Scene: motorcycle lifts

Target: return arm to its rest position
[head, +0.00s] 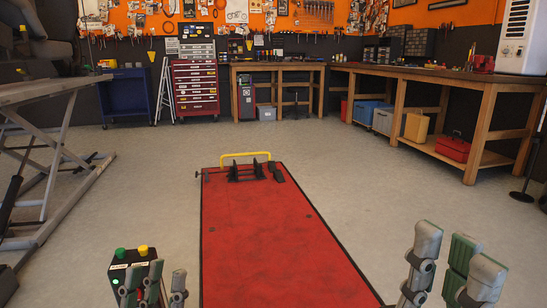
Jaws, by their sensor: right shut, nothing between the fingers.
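My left gripper (158,281) is at the bottom left, with grey and green fingers pointing up in front of a black control box (121,262). I cannot tell whether it is open or shut, or whether it touches the box. My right gripper (450,262) is at the bottom right, fingers up, to the right of the red lift platform (262,235). It is shut and empty. Most of both arms is out of view.
The control box has a green button (120,253) and a yellow one (143,250). A yellow bar (245,155) and black wheel clamp are at the platform's far end. A raised lift (50,180) stands left, wooden benches (490,88) right.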

